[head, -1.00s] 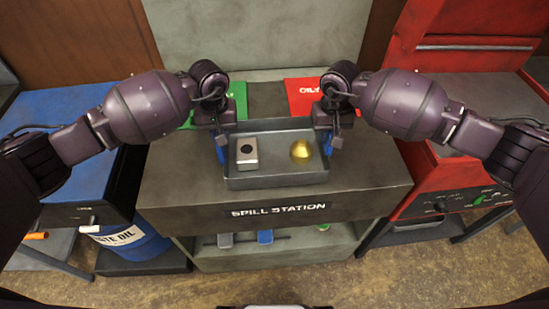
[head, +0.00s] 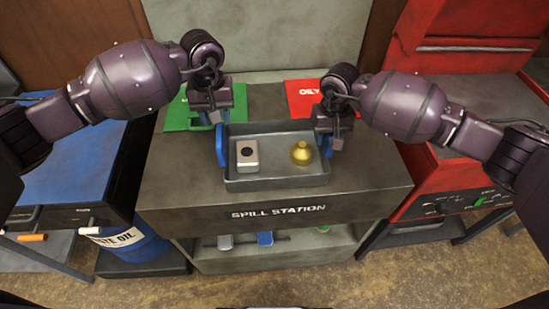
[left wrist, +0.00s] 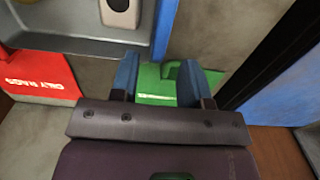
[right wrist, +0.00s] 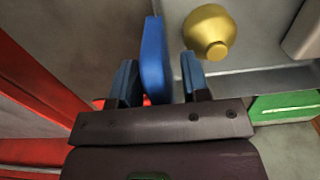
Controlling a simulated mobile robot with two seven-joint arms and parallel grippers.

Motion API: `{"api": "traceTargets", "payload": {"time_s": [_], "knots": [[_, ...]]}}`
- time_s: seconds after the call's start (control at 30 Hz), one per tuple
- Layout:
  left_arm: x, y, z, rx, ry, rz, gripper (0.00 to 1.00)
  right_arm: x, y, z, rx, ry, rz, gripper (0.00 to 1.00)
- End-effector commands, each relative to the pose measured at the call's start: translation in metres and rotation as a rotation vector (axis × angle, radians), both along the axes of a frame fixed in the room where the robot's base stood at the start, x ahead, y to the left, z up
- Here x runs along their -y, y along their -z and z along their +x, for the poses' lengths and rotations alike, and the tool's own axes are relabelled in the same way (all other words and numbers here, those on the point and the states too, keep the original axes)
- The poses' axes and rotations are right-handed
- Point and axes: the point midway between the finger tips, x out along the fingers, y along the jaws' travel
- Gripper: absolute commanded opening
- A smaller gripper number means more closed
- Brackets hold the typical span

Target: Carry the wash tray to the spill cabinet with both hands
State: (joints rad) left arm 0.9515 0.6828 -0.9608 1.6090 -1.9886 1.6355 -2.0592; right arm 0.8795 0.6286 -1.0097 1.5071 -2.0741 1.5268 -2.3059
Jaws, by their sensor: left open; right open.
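The grey wash tray (head: 275,184) rests on the spill station top, with a pale box (head: 247,154) and a brass-coloured, flask-like piece (head: 302,153) inside. Its blue left handle (head: 221,147) stands free in the head view. My left gripper (head: 213,117) is open and empty, above and behind that handle; in the left wrist view the handle (left wrist: 166,28) lies just beyond the fingertips. My right gripper (head: 330,143) is open at the tray's right side. In the right wrist view the blue right handle (right wrist: 153,60) stands between its spread fingers.
The spill station (head: 170,190) has bare top around the tray. A blue bench (head: 70,165) stands left, a red cabinet (head: 465,165) right. A blue waste oil drum (head: 140,240) is low on the left.

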Motion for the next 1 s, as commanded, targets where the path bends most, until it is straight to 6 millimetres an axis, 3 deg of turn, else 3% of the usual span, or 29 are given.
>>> {"api": "traceTargets", "payload": {"time_s": [0.23, 0.53, 1.0], "knots": [[0.000, -0.038, 0.001, 0.002, 0.000, 0.001, 0.42, 0.000, 0.000, 0.000, 0.000, 0.000, 0.000, 0.42], [0.000, -0.050, 0.001, -0.001, 0.000, 0.001, 0.42, 0.000, -0.008, 0.001, 0.002, -0.001, 0.001, 0.42], [0.000, -0.050, 0.001, 0.000, 0.000, 0.001, 0.42, 0.000, -0.090, 0.002, 0.004, 0.000, -0.001, 0.42]]}}
